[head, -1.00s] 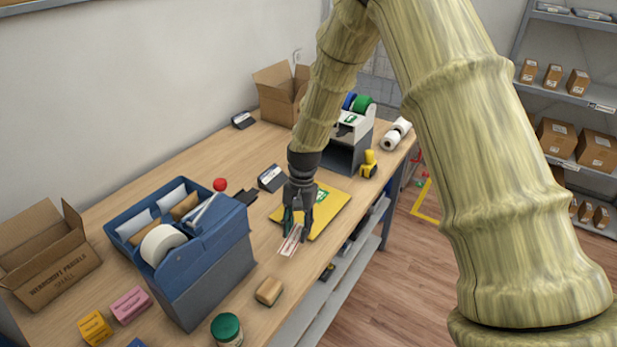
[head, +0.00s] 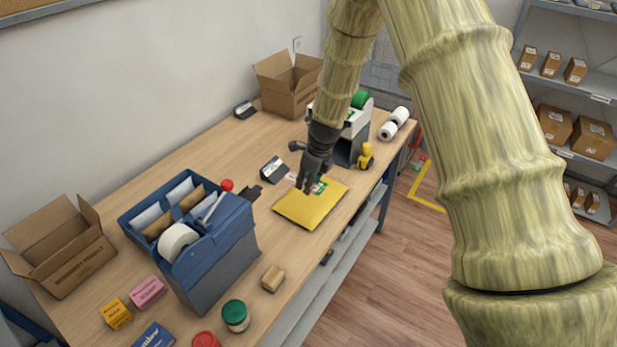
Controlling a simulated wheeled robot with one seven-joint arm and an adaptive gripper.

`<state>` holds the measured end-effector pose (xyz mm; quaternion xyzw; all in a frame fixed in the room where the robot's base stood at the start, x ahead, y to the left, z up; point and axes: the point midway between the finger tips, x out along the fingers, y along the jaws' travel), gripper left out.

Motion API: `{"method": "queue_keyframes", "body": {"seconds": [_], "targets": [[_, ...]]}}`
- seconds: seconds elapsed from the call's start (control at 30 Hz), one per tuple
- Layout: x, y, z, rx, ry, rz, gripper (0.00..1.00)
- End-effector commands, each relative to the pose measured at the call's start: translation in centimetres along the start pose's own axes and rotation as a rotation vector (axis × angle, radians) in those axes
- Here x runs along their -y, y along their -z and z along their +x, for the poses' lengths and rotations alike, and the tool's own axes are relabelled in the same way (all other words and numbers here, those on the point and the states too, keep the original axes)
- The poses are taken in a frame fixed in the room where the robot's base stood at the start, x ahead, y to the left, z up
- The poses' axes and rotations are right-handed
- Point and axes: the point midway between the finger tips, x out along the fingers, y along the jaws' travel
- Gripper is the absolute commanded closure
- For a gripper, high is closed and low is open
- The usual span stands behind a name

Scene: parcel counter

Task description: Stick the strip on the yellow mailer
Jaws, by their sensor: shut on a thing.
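The yellow mailer (head: 304,210) lies flat on the wooden counter, with a green and white label (head: 319,187) near its far edge. My gripper (head: 306,187) is over the far left part of the mailer, pointing down, and is shut on the strip. A small pale pinkish piece of the strip (head: 290,177) shows left of the fingers. The rest of the strip is hidden by the gripper. I cannot tell whether the strip touches the mailer.
A blue dispenser (head: 215,260) with a white roll stands left of the mailer. A small dark card stand (head: 273,169) is close behind. A yellow tape holder (head: 365,156) and a grey machine (head: 347,150) stand to the right. A tan block (head: 272,278) lies in front.

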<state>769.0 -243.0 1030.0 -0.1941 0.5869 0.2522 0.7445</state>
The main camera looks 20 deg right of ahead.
Motion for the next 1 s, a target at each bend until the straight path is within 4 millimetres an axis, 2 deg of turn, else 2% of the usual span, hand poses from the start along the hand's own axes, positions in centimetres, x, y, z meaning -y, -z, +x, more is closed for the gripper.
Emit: {"method": "queue_keyframes", "body": {"seconds": [0.27, 1.0], "targets": [[0.1, 0.2, 1.0, 0.000, 0.003, 0.014, 0.73], [0.1, 1.7, 7.0, -0.001, 0.002, 0.012, 0.73]]}}
